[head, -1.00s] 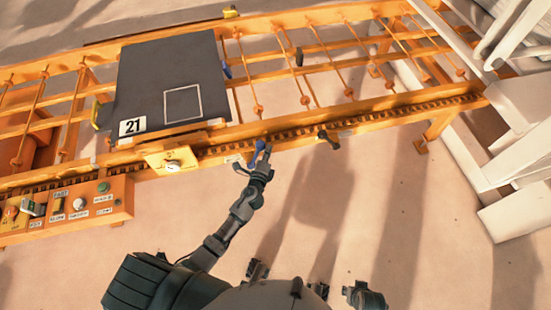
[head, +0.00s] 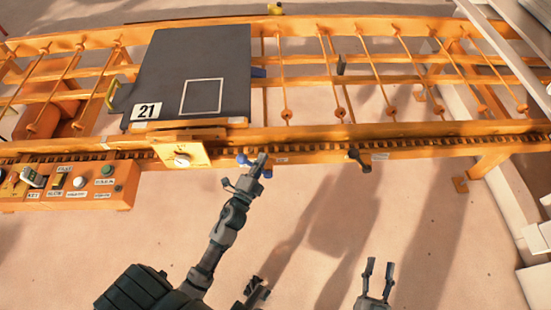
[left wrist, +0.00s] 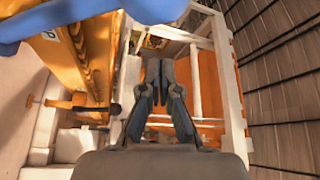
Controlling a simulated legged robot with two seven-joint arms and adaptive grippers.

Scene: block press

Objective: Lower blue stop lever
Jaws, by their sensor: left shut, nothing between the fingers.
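The blue stop lever (head: 243,158) is on the front rail of the orange conveyor, just right of the yellow plate under the dark block. My left gripper (head: 260,160) is shut and empty, right at the lever, with blue showing on both sides of its fingers; I cannot tell whether they touch. In the left wrist view the shut fingers (left wrist: 159,88) are in the middle, and a large blue piece (left wrist: 60,18), likely the lever, crosses the top left corner. My right gripper (head: 379,266) is open and empty, low in the head view, away from the rail.
A black lever (head: 358,158) is further right along the rail. A control box (head: 75,188) is at left. The floor in front is clear.

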